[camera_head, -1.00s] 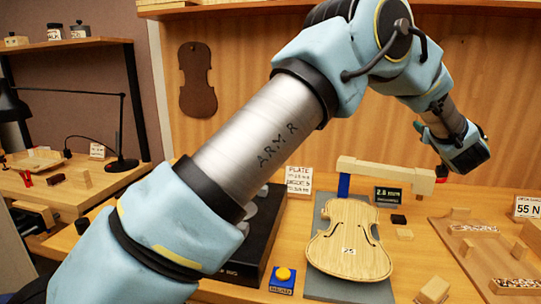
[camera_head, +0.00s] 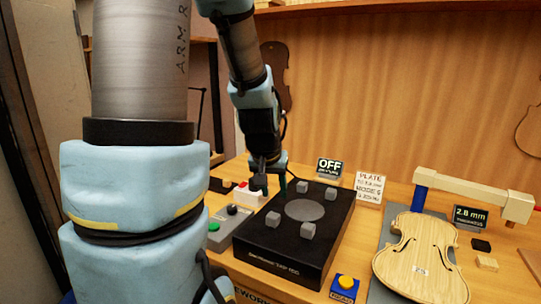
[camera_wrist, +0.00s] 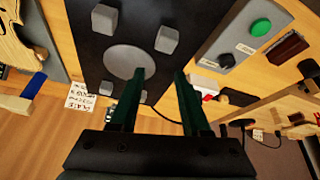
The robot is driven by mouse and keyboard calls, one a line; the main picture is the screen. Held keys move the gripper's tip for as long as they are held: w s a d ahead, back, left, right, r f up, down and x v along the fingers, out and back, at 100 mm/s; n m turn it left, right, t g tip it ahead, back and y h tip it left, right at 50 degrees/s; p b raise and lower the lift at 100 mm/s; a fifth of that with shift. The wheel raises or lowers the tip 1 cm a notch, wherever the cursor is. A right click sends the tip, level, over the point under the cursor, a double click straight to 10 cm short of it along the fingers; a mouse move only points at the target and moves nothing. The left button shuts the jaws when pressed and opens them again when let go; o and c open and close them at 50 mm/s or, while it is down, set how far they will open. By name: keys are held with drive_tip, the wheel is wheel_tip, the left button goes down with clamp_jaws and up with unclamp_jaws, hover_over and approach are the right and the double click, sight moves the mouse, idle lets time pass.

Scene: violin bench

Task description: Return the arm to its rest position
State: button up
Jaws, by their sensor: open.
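My gripper (camera_head: 272,186) hangs pointing down over the back left part of the black plate device in the head view. In the wrist view my gripper (camera_wrist: 160,95) shows two dark green fingers, apart, with nothing between them. The black device (camera_head: 262,255) has a round grey disc (camera_head: 305,210) and several grey blocks on its top; the disc also shows in the wrist view (camera_wrist: 125,60), beyond the left fingertip. I cannot tell the exact height of the fingers above the device.
A control box with a green button (camera_head: 213,226) stands left of the device. A violin plate (camera_head: 420,262) lies on a grey mat at the right, under a wooden gauge arm (camera_head: 465,192). A blue box with a yellow button (camera_head: 345,284) and an "OFF" display (camera_head: 329,169) are near the device.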

drive_tip(key=s+a+f+n+g+y, duration=0.1)
drive_tip(key=s+a+f+n+g, duration=0.1)
drive_tip(key=s+a, duration=0.65)
drive_tip(key=shift+g, duration=0.6)
drive_tip(key=f+b, duration=0.2)
drive_tip(key=s+f+b, duration=0.1)
drive_tip(key=f+b, duration=0.1)
drive_tip(key=f, duration=0.1)
drive_tip(key=d+f+b, duration=0.1)
drive_tip(key=f+b, duration=0.1)
drive_tip(key=shift+s+f+b, duration=0.25)
drive_tip(key=shift+f+b, duration=0.1)
drive_tip(key=shift+b, duration=0.05)
idle(0.4)
